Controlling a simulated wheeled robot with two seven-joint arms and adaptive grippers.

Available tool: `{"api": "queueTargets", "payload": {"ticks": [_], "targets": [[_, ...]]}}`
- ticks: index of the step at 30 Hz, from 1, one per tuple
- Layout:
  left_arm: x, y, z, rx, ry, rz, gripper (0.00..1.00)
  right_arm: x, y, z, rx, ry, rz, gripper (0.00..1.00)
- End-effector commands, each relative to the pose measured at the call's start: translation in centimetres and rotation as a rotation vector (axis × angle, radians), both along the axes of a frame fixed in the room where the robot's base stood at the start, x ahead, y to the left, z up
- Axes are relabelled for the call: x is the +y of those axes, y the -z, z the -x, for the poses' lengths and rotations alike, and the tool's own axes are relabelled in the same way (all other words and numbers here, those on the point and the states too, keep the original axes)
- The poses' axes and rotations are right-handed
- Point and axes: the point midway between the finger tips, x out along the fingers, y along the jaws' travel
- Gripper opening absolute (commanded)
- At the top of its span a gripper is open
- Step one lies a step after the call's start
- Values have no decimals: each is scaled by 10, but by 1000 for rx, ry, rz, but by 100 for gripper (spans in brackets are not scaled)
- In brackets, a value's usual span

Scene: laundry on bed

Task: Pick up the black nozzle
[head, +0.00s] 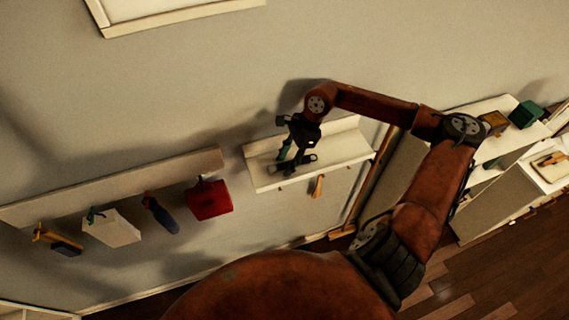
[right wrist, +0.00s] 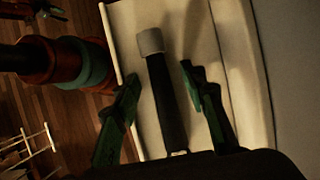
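The black nozzle (right wrist: 168,105), a dark tapering tube with a grey end, lies on the white wall shelf (right wrist: 205,60). In the right wrist view it lies lengthwise between the two green-and-black fingers of my right gripper (right wrist: 159,78). The fingers are apart, with visible gaps on both sides of the nozzle. In the head view my right gripper (head: 296,152) reaches down over the shelf (head: 345,148) and mostly hides what lies under it. My left gripper is not in view.
A rail (head: 120,185) on the wall to the left holds a red item (head: 209,199), a white box (head: 111,228) and other hanging tools. An orange-handled item (head: 318,186) hangs under the shelf.

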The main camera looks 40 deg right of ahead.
Motion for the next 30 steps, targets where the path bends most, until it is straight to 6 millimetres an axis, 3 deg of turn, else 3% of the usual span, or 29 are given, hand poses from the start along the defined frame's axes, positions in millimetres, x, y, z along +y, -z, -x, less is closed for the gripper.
{"api": "queueTargets", "payload": {"ticks": [3,20,30], "targets": [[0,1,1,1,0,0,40,0,0,0,0,0,0,38],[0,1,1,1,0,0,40,0,0,0,0,0,0,0],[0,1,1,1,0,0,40,0,-1,0,0,0,0,0]]}}
